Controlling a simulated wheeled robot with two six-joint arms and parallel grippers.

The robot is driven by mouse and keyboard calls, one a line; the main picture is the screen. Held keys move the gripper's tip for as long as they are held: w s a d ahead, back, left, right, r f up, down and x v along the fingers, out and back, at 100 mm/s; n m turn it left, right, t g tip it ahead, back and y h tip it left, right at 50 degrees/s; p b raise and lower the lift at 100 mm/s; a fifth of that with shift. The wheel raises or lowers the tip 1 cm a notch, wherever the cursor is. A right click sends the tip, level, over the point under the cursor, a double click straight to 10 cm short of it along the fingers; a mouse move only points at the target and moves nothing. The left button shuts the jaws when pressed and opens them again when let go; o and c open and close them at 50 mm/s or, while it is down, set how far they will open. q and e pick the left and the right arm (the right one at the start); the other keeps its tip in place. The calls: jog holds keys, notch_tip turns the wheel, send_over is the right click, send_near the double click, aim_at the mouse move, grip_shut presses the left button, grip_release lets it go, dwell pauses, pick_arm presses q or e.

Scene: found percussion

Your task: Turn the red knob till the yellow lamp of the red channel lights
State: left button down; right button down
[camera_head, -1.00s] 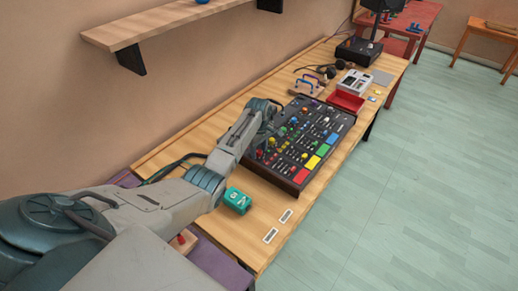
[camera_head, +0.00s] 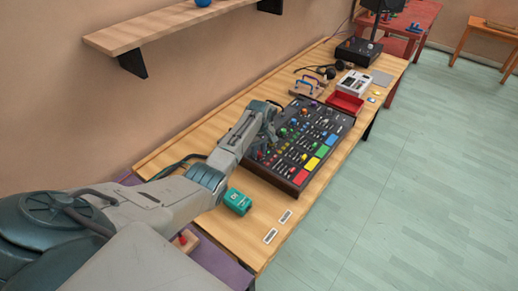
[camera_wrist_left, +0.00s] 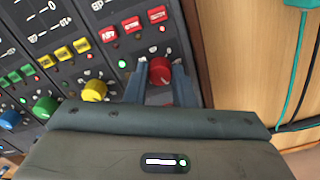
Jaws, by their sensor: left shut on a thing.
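The red knob (camera_wrist_left: 159,70) is on a dark mixer panel (camera_wrist_left: 72,88), at the column with red buttons. My left gripper (camera_wrist_left: 160,82) is shut on the red knob, one finger on each side of it. In the head view the left gripper (camera_head: 262,143) is at the wall-side left part of the mixer (camera_head: 330,118) and hides the knob. Beside the red knob a small green lamp (camera_wrist_left: 122,64) glows. Other small lamps near the knob look pale or reddish; I cannot tell that a yellow one is lit. My right gripper is not in view.
A yellow knob (camera_wrist_left: 94,91), a green knob (camera_wrist_left: 45,106) and a blue knob (camera_wrist_left: 10,119) stand in the neighbouring columns. A teal box (camera_head: 237,201) sits on the table (camera_head: 262,222) near the mixer. A red tray (camera_head: 346,103) lies beyond it.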

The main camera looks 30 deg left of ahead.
aim_at(259, 153)
pick_arm(q)
jog(key=shift+w+r+m+p, duration=0.1)
jog(key=shift+m+p, duration=0.25)
jog(key=shift+m, duration=0.75)
jog(key=c, duration=1.2)
grip_release()
jog(key=shift+c, duration=0.2)
notch_tip(259, 153, up, 11)
jog(key=b, duration=0.2)
jog(key=shift+b, duration=0.3)
